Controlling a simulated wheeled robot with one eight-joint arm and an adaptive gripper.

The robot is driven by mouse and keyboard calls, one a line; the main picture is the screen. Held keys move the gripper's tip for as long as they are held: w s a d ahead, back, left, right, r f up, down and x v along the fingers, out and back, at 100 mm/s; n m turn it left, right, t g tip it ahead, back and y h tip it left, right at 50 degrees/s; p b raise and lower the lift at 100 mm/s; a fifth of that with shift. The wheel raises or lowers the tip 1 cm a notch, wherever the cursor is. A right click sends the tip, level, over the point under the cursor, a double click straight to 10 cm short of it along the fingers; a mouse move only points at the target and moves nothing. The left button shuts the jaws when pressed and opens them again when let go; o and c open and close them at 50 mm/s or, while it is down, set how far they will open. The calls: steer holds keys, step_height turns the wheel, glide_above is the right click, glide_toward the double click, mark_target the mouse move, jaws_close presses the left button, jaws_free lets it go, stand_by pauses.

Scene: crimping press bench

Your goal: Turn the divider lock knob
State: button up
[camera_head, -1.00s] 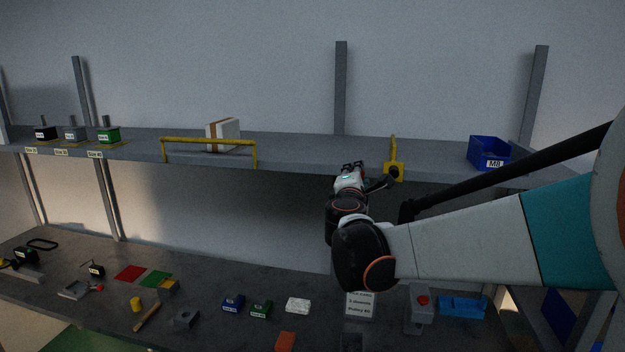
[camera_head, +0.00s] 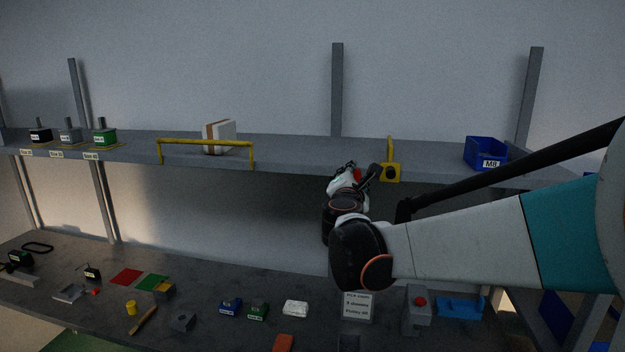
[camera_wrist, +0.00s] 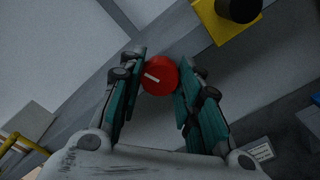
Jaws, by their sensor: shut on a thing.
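A round red knob (camera_wrist: 160,75) with a white pointer line sits between my fingertips in the wrist view. My gripper (camera_wrist: 159,80) is shut on it, with one finger on each side. The pointer line lies slanted across the knob's face. In the head view my gripper (camera_head: 348,168) is at the front edge of the upper shelf, and the red knob (camera_head: 357,174) shows only in part beside it. Just right of it a yellow divider (camera_head: 390,148) stands on the shelf, with a black round part on its front plate, also in the wrist view (camera_wrist: 238,8).
The upper shelf (camera_head: 300,160) carries a blue M8 bin (camera_head: 486,154) at right, a white and brown box (camera_head: 219,136) behind a yellow rail (camera_head: 205,143), and several small labelled blocks at left. The bench below holds many small parts. My arm reaches in from the right.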

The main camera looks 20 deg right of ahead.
steer(key=o, duration=1)
steer(key=shift+o, duration=0.2)
steer(key=shift+s, duration=0.1)
steer(key=v, duration=1.2)
